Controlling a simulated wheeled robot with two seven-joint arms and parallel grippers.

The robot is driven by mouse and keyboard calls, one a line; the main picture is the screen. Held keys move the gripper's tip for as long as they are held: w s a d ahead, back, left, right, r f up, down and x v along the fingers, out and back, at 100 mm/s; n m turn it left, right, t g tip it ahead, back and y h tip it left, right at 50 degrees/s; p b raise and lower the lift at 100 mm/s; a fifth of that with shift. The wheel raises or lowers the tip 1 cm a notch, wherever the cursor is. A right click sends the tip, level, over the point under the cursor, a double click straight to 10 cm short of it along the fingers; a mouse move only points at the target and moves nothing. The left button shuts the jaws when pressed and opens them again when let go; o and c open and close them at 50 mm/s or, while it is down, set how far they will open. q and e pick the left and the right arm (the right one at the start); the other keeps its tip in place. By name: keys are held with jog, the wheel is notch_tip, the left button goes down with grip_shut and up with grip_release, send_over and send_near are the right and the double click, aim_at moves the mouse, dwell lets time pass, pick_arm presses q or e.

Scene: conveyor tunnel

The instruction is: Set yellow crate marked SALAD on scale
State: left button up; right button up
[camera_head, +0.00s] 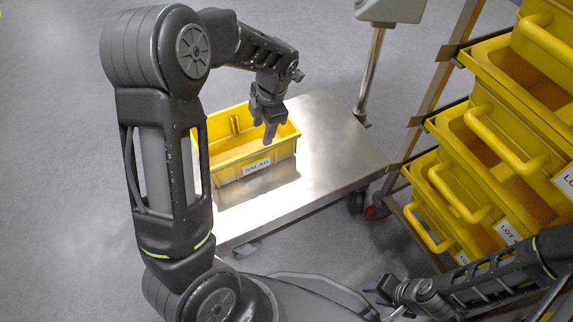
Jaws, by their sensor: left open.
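The yellow crate (232,160) with a white SALAD label stands upright on the left part of the steel platform of the scale (335,150). The scale has a post and a grey head (390,9) at the top of the view. My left gripper (270,132) is open, pointing down at the crate's right half, with its fingers overlapping the crate in the picture. I cannot tell whether they touch it. My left arm hides the crate's left end. My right gripper (378,291) is low at the bottom right, away from the crate; its finger gap is unclear.
A rack (395,180) on the right holds several yellow crates (490,140) with handles, some labelled LOT. A red-and-black caster (375,212) is near the platform's right corner. The platform's right side is bare, and grey floor lies open at the left.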

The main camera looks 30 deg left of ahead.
pick_arm(q)
jog(key=s+d+f+m+h, duration=0.1)
jog(key=s+d+f+m, duration=0.1)
jog(key=d+f+m, duration=0.2)
jog(key=s+d+f+m+h, duration=0.1)
jog(key=s+d+f+m, duration=0.1)
jog(key=d+f+m, duration=0.2)
jog(key=s+d+f+m+h, duration=0.1)
jog(key=s+d+f+m, duration=0.1)
jog(key=d+f+m, duration=0.2)
jog(key=shift+d+f+m+h, duration=0.2)
jog(key=shift+d+f, duration=0.3)
jog(key=shift+f, duration=0.25)
jog(key=shift+d+f+m+h, duration=0.1)
jog(key=shift+d+f+h, duration=0.1)
jog(key=shift+d+f, duration=0.4)
jog(key=s+d+f+m+h, duration=0.1)
jog(key=s+d+f+m, duration=0.3)
jog(key=s+d+m, duration=0.1)
jog(key=s+d+f+m+t+h, duration=0.1)
jog(key=s+d+f+m, duration=0.3)
jog(key=s+d+m, duration=0.2)
jog(key=s+m, duration=0.2)
jog(key=m, duration=0.1)
jog(key=shift+d, duration=0.15)
